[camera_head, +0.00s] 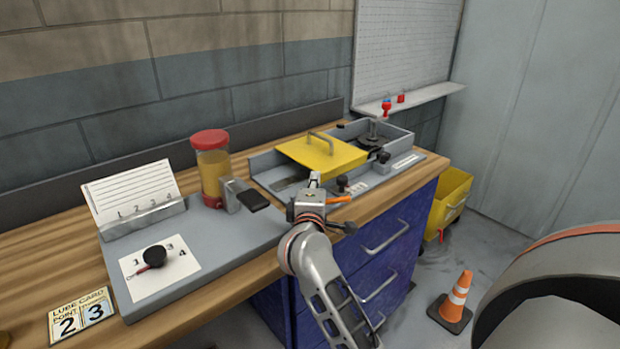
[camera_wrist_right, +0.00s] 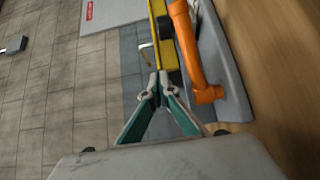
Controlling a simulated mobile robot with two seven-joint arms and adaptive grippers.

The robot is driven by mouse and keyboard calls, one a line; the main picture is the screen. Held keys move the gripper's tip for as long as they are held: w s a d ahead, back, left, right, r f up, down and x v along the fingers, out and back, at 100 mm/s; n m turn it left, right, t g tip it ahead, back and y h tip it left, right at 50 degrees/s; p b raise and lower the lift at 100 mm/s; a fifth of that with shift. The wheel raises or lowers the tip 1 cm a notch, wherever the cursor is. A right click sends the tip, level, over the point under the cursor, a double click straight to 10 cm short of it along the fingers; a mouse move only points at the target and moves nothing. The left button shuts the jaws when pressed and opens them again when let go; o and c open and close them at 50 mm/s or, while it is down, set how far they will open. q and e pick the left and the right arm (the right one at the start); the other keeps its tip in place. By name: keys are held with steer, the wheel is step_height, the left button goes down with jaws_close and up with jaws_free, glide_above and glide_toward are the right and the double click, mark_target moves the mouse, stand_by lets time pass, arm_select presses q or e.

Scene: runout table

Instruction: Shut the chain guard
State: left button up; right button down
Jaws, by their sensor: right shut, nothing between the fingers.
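The yellow chain guard (camera_head: 318,155), a flat cover with a raised handle, sits over the left part of a grey housing (camera_head: 402,136) on the table. The housing's right part is uncovered, showing a dark round part and a post. My right gripper (camera_head: 315,178) is shut and empty at the guard's front edge; I cannot tell whether it touches. In the right wrist view its fingertips (camera_wrist_right: 158,84) meet near the guard's yellow edge (camera_wrist_right: 164,42). An orange lever (camera_wrist_right: 194,52) is beside them, also showing in the head view (camera_head: 340,198). My left gripper is out of view.
Left of the guard stand a red-lidded jar (camera_head: 212,165) and a numbered card holder (camera_head: 140,208). A lube card (camera_head: 82,317) lies at the front left. A yellow bin (camera_head: 449,203) and an orange cone (camera_head: 456,298) stand on the floor at right.

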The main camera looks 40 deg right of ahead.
mark_target(328, 171)
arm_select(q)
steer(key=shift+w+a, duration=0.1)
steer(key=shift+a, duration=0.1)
arm_select(e)
steer(key=shift+d, duration=0.1)
steer(key=d+b, duration=0.1)
steer(key=d, duration=0.2)
steer(key=shift+w+d, duration=0.1)
steer(key=shift+d, duration=0.5)
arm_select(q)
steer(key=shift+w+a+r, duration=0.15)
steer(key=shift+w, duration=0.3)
